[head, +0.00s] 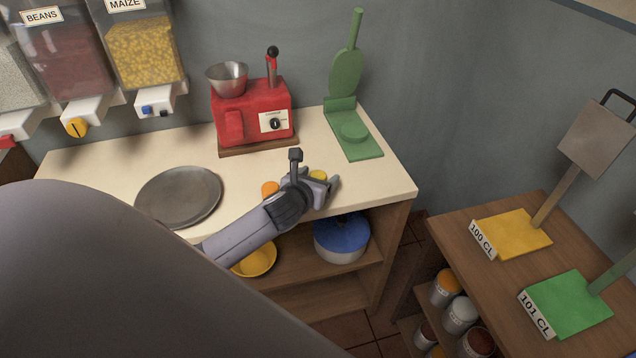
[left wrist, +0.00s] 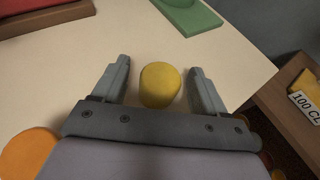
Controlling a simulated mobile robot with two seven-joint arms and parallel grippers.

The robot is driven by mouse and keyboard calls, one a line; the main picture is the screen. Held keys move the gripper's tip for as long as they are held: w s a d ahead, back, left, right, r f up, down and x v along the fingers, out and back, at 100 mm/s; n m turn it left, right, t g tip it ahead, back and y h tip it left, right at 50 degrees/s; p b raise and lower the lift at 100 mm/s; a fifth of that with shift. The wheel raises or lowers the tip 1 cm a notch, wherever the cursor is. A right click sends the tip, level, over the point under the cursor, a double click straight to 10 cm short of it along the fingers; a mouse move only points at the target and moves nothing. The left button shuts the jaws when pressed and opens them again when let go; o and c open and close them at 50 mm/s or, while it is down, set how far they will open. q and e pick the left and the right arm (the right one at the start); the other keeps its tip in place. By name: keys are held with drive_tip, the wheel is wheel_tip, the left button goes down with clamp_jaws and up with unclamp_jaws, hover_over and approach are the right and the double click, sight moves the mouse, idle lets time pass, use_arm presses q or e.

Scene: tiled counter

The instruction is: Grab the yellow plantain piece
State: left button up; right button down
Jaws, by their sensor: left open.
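The yellow plantain piece (left wrist: 160,84) is a short, rounded yellow chunk on the cream counter. In the left wrist view it stands between the two open fingers of my left gripper (left wrist: 158,82), with a gap on both sides. In the head view the yellow piece (head: 318,174) is partly hidden by my left gripper (head: 324,184), near the counter's right front edge. An orange piece (head: 270,188) lies just left of the gripper, and it also shows at the lower left of the left wrist view (left wrist: 28,152). My right gripper is not seen.
A dark round plate (head: 180,196) lies to the left on the counter. A red machine (head: 250,112) with a metal bowl and a green press (head: 352,130) stand behind. A blue-lidded pot (head: 342,236) and a yellow bowl (head: 256,260) sit on the shelf below.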

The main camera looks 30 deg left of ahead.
use_arm(q)
drive_tip(key=c, duration=1.1)
drive_tip(key=shift+o, duration=0.2)
